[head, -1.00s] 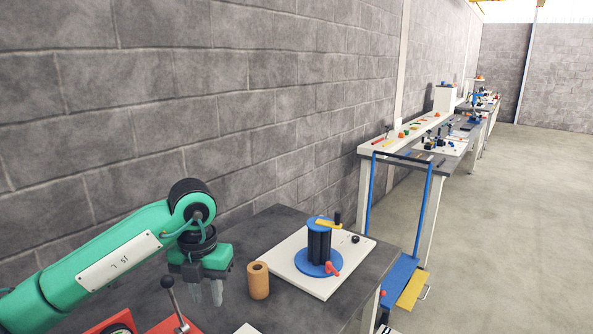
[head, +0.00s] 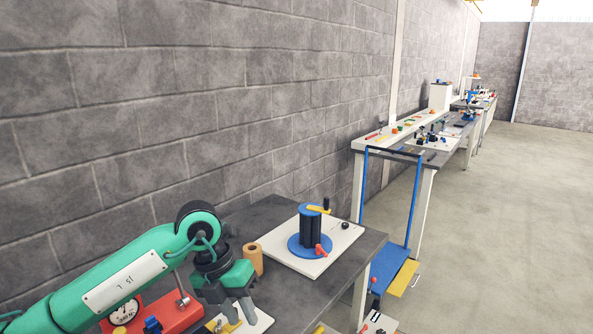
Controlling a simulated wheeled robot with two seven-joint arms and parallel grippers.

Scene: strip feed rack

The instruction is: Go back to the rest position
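My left arm, green with a dark wrist, comes in from the lower left in the head view. My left gripper (head: 238,312) points down over the near part of the dark bench, above a white plate with a yellow part. Its two grey fingers stand apart with a gap, and I see nothing held between them. A tan cylinder (head: 253,260) with a hole in its top stands upright just behind the gripper, partly hidden by it. My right gripper is out of view.
A blue-flanged reel (head: 314,232) stands on a white board (head: 285,258) on the dark bench (head: 262,213). A red unit with a gauge (head: 124,312) and lever sits beneath my arm. A blue frame (head: 414,205) stands beyond. The floor at right is clear.

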